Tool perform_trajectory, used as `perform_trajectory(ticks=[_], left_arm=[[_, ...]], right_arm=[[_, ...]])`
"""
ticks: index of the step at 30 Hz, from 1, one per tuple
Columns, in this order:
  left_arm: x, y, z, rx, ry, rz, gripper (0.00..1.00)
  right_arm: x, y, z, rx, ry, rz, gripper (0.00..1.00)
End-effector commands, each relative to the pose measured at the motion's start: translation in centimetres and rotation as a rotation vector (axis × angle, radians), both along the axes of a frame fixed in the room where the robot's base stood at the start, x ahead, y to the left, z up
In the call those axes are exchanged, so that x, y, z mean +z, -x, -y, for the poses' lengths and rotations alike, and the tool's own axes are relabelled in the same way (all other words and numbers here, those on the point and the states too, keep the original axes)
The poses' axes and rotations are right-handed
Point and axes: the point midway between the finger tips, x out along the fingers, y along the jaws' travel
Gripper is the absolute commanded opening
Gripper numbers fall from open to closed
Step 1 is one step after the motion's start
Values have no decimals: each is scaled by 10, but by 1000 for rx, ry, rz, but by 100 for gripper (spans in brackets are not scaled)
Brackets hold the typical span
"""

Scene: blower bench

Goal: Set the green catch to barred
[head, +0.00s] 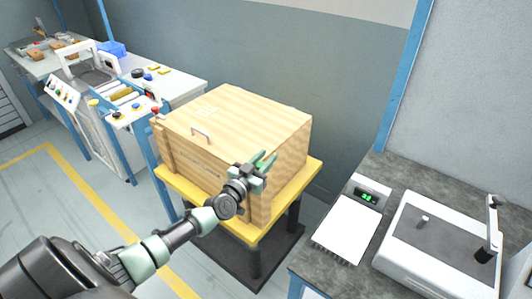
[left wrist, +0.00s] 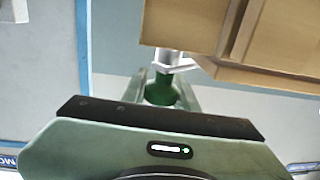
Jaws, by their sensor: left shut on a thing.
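The green catch (left wrist: 161,92) shows in the left wrist view as a dark green knob on a pale metal mount (left wrist: 172,60) beside the wooden crate. My left gripper (head: 264,160) is at the crate's right front side in the head view. In the left wrist view its two fingers (left wrist: 163,84) stand on either side of the green knob and are shut on it. In the head view the catch is hidden by the gripper. I cannot tell which setting it is in. My right gripper is not in view.
The wooden crate (head: 235,115) with a lid handle stands on a yellow-topped stand (head: 172,182). A grey bench at right holds a scale (head: 345,230) and a white device (head: 440,245). A control bench (head: 180,85) stands behind left. Floor at left is clear.

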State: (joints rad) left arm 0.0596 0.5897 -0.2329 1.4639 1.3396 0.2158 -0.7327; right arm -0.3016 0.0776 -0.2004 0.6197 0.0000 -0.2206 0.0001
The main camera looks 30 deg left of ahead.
Motion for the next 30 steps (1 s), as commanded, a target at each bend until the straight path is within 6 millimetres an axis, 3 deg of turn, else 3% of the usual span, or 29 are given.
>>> perform_trajectory(ticks=[1, 6, 15, 30], left_arm=[[8, 0, 1, 26, 6, -5, 0], [9, 1, -2, 132, 8, -6, 0], [4, 2, -6, 367, 9, -7, 0], [-1, 6, -16, 663, 4, -3, 0]], right_arm=[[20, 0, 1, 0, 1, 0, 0], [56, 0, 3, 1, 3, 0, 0], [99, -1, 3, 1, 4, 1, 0], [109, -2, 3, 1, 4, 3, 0]])
